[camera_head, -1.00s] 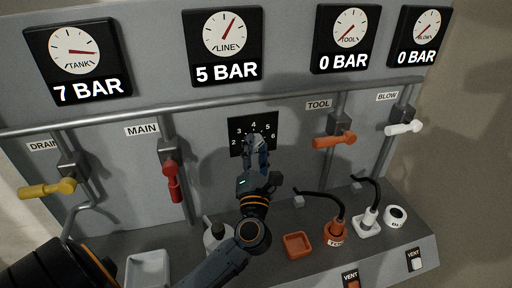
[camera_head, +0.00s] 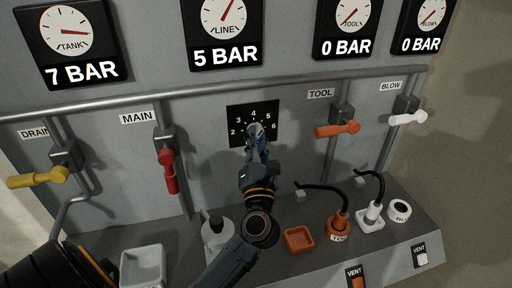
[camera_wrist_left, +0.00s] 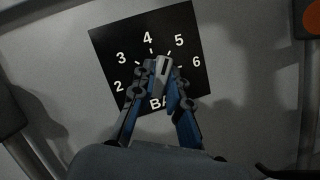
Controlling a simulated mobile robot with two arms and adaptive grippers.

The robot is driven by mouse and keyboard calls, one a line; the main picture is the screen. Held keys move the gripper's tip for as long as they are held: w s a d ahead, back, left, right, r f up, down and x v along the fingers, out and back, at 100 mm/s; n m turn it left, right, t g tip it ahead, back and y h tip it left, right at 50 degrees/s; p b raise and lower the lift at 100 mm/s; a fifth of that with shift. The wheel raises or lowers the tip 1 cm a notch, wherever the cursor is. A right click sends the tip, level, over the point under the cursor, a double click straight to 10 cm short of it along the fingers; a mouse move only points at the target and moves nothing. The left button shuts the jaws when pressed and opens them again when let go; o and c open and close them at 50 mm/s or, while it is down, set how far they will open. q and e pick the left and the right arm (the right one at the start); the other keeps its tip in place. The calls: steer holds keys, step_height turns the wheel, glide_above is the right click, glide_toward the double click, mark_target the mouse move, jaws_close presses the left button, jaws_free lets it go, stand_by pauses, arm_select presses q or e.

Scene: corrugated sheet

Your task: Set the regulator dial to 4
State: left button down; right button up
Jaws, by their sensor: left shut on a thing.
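The regulator dial is a black square plate (camera_head: 240,112) with numbers 2 to 6 on the grey panel. In the left wrist view the plate (camera_wrist_left: 110,42) surrounds a silver knob (camera_wrist_left: 164,67) with a dark mark. My left gripper (camera_head: 256,130) is in front of the plate, its fingers closed on the knob from both sides; the fingers show close up in the wrist view (camera_wrist_left: 160,88). The mark seems to point up between 4 and 5, but I cannot tell exactly. The fingers hide part of the lower plate. My right gripper is not in view.
A red MAIN lever (camera_head: 168,172) and yellow DRAIN lever (camera_head: 38,178) are left of the dial. Orange TOOL (camera_head: 338,130) and white BLOW (camera_head: 408,118) levers are right. A bottle (camera_head: 217,238), trays and hose fittings stand on the ledge below.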

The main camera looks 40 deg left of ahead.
arm_select(q)
steer(key=shift+w+d+f+n+g+y+b, duration=0.1)
steer(key=shift+n+g+y+b, duration=0.45)
steer(key=shift+n+b, duration=1)
steer(key=shift+s+a+r+n+g+y+b, duration=0.1)
steer(key=shift+n+g+y+b, duration=0.45)
steer(key=shift+n+b, duration=1)
steer(key=shift+w+d+f+n+g+y+b, duration=0.1)
steer(key=shift+n+g+y+b, duration=0.2)
steer(key=shift+n+y+b, duration=0.9)
steer(key=shift+n+h+b, duration=0.3)
steer(key=shift+n, duration=0.1)
steer(key=c, duration=1.3)
jaws_free()
